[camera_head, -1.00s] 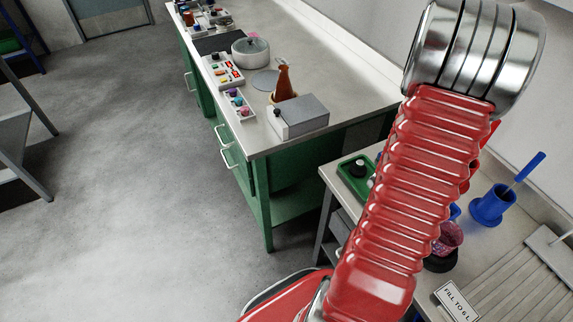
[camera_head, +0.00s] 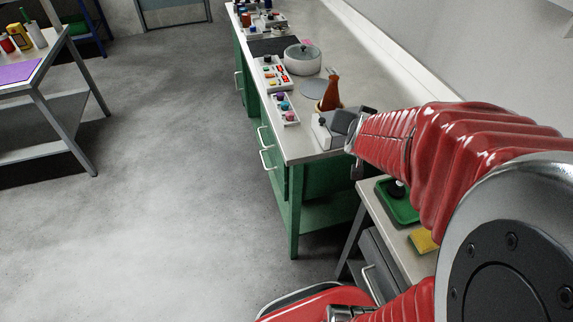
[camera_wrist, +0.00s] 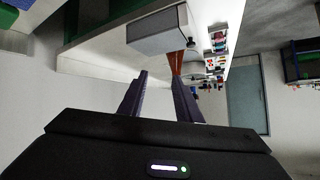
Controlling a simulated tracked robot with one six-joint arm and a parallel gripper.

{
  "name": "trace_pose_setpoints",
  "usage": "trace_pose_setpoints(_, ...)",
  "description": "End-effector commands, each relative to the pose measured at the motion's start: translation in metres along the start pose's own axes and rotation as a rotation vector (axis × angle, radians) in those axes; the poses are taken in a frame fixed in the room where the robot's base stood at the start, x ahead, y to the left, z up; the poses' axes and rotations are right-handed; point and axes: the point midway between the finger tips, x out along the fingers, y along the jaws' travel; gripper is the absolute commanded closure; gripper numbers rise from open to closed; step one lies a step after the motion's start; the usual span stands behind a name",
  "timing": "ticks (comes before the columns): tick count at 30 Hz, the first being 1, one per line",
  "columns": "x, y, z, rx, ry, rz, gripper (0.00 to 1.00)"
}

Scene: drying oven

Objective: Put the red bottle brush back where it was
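I cannot make out a red bottle brush in either current view. My gripper (camera_wrist: 160,84) shows its two dark fingers in the wrist view. They are apart, with nothing held between them. In the head view the wrist end of my red arm is raised in front of the grey box on the green bench. My arm hides most of the side table at the right, including the place where a blue pot stood earlier.
The green bench (camera_head: 331,174) carries a grey box (camera_head: 328,131), a brown flask (camera_head: 331,94), a white pot (camera_head: 303,60) and small coloured items. A green tray (camera_head: 404,210) and yellow sponge (camera_head: 422,240) lie on the side table. The floor (camera_head: 180,220) is clear.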

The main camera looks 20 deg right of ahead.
Motion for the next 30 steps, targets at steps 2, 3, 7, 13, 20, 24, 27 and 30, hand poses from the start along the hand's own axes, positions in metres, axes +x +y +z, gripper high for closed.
trace_pose_setpoints(2,-0.019,-0.031,0.009,-0.051,-0.053,-0.065,0.69)
trace_pose_setpoints(3,-0.029,-0.043,0.015,-0.076,-0.084,-0.092,0.69)
trace_pose_setpoints(7,-0.064,-0.078,0.036,-0.168,-0.181,-0.172,0.69)
trace_pose_setpoints(13,-0.126,-0.109,0.072,-0.320,-0.323,-0.260,0.69)
trace_pose_setpoints(20,-0.198,-0.112,0.109,-0.499,-0.465,-0.309,0.69)
trace_pose_setpoints(24,-0.224,-0.104,0.122,-0.568,-0.520,-0.311,0.69)
trace_pose_setpoints(27,-0.232,-0.100,0.126,-0.588,-0.537,-0.308,0.69)
trace_pose_setpoints(30,-0.233,-0.099,0.127,-0.591,-0.541,-0.307,0.69)
